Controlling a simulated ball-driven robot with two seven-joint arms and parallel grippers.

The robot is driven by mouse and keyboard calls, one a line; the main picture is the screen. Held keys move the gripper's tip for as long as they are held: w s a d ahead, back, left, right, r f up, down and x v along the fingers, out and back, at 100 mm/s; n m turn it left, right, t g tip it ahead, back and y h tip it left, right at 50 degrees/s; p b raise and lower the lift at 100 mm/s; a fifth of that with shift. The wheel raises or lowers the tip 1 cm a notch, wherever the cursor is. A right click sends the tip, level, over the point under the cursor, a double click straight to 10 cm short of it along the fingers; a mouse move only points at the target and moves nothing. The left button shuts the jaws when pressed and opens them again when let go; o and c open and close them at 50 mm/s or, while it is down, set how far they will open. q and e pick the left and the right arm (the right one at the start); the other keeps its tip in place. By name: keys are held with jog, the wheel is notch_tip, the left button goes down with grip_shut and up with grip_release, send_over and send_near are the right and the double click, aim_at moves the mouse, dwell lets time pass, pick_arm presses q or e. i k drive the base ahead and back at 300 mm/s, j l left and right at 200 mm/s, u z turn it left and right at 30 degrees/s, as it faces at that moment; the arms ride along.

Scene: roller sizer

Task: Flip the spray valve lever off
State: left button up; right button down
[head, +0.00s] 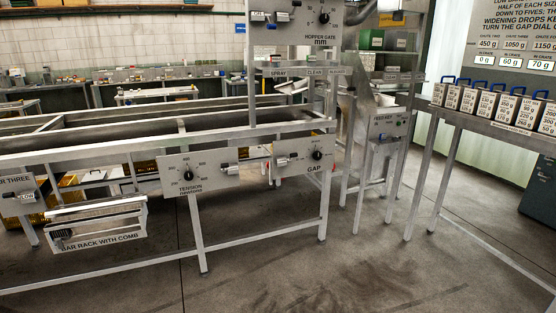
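A plate marked SPRAY (279,73) sits on the frame of the metal machine, left of a plate marked CLEAN (317,71). A pale angled part (291,86) is just below the SPRAY plate; I cannot tell whether it is the spray valve lever. Above, the HOPPER GATE panel (303,38) carries a black dial (324,18) and a small lever-like fitting (279,17) beside a small label whose text is hard to read. Which way any lever is set is too small to tell. Neither of my grippers is in view.
The machine's long frame (265,236) spans the left and middle. A TENSION panel (189,177), a GAP panel (304,155) and a bar rack (97,224) are on its front. A table (480,127) with several weight-marked boxes stands right. Floor (370,265) in front is clear.

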aim_at(270, 26)
jog(key=i+u, duration=0.1)
jog(key=i, duration=0.5)
jog(key=i+l+u, duration=0.1)
jog(key=i, duration=0.45)
jog(key=i+l+u, duration=0.1)
jog(key=i, duration=0.45)
jog(key=i+l+u, duration=0.3)
jog(key=i+u, duration=0.15)
jog(key=i, duration=0.15)
jog(key=i+l+u, duration=0.4)
jog(key=i+l, duration=0.1)
jog(key=i, duration=0.05)
